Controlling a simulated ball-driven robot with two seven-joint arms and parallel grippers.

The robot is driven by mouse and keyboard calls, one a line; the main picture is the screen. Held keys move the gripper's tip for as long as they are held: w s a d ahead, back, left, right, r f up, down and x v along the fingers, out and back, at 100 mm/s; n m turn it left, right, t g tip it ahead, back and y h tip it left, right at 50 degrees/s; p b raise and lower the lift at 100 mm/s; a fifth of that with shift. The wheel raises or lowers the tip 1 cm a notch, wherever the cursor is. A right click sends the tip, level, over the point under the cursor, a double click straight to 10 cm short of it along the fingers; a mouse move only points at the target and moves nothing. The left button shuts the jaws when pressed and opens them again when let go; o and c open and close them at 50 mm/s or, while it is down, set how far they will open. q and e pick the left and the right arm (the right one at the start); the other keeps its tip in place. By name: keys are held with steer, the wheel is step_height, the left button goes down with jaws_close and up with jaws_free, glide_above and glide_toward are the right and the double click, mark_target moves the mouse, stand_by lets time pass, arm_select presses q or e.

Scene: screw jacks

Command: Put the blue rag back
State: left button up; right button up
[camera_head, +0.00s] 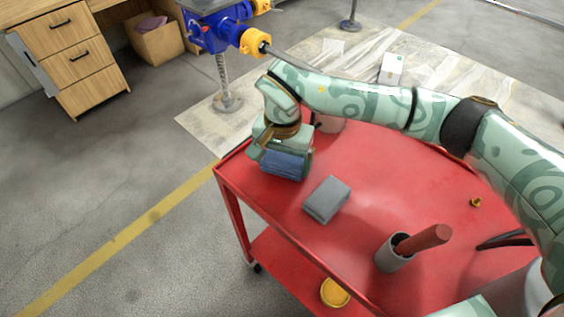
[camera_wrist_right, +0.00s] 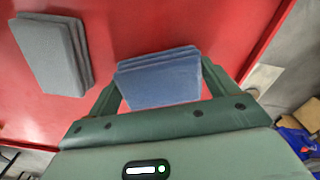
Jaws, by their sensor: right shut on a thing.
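The blue rag (camera_head: 285,164) is a folded block at the left end of the red cart top (camera_head: 375,185). My right gripper (camera_head: 283,168) points down at it and is shut on it. In the right wrist view the blue rag (camera_wrist_right: 160,80) sits between the two green fingers of the right gripper (camera_wrist_right: 158,92). I cannot tell whether the rag touches the cart top or is just above it. My left gripper is not in view.
A folded grey rag (camera_head: 327,199) lies close by on the cart, also in the wrist view (camera_wrist_right: 52,55). A grey cup (camera_head: 393,254) with a red stick stands nearer the front. A yellow item (camera_head: 335,292) is on the lower shelf. A blue screw jack (camera_head: 215,30) stands behind.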

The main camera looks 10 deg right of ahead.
mark_target(283, 159)
steer(key=shift+w+f, duration=0.1)
steer(key=shift+f, duration=0.45)
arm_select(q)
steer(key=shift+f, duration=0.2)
arm_select(e)
steer(key=shift+r, duration=0.15)
steer(key=o, duration=0.8)
arm_select(q)
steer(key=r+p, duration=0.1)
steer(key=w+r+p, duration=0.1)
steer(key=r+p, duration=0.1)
steer(key=p, duration=0.1)
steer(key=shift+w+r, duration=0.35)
arm_select(e)
step_height(283, 159, up, 12)
